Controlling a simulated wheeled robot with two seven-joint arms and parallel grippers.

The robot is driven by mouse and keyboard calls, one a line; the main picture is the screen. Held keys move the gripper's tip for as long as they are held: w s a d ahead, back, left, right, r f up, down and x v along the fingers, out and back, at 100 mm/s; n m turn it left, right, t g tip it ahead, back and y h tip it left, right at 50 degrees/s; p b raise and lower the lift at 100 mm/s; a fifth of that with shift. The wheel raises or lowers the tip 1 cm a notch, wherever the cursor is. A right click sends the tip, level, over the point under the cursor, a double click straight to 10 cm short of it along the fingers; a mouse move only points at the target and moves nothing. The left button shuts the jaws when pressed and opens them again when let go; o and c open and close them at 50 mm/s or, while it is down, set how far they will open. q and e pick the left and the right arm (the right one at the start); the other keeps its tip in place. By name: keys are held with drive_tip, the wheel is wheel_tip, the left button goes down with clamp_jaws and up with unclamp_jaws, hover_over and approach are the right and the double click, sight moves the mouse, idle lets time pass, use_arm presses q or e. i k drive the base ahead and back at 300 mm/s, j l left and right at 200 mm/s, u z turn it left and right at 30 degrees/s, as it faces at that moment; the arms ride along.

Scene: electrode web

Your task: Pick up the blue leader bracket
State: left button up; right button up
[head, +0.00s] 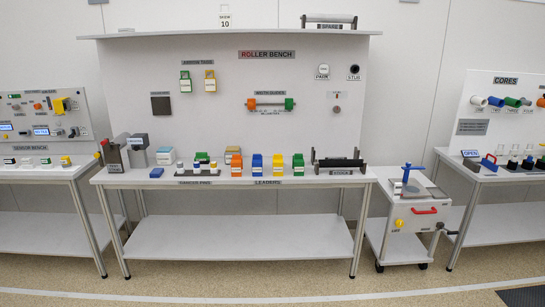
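The blue leader bracket (257,163) stands on the roller bench (150,181), near the front edge above the "LEADERS" label. It is second from the left in a row with an orange bracket (237,165), a yellow bracket (278,164) and a green bracket (298,164). Small gaps separate the brackets. Neither of my grippers shows in the head view, and nothing is touching the blue bracket.
A black roller on a stand (338,163) is right of the brackets. Small blocks and grey devices (137,150) are to the left. A wheeled cart (405,220) stands at the bench's right. Open floor (240,287) lies in front.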

sight(257, 161)
drive_tip(key=i+j+z, duration=0.4)
drive_tip(key=i+j, duration=0.45)
drive_tip(key=i, duration=0.35)
drive_tip(key=i+j+z, duration=0.45)
drive_tip(key=i+j, duration=0.65)
drive_tip(key=j, duration=0.1)
